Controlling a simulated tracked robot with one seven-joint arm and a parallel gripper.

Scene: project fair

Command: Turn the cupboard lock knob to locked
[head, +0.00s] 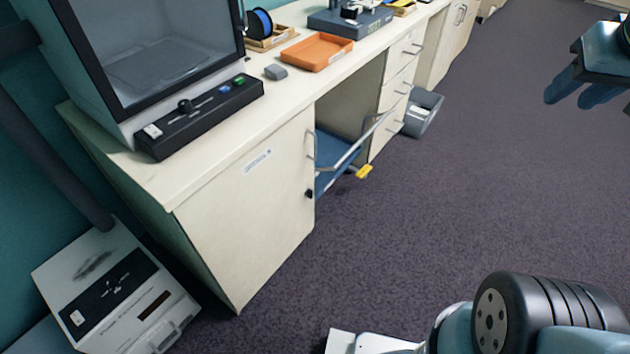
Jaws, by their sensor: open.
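The cream cupboard (245,215) stands under the left end of the long worktop, its door closed against the frame. A small black lock knob (309,193) sits near the door's right edge, below a metal pull handle (311,148). The knob is too small to tell which way it points. My gripper (574,98) is at the upper right edge of the view, partly cut off. Its blue fingers are open, with nothing seen between them. It is well apart from the cupboard, over the floor.
A grey bin (423,112) stands by the drawers (400,85). A white box unit (115,290) lies lower left. The carpet (450,190) is clear.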

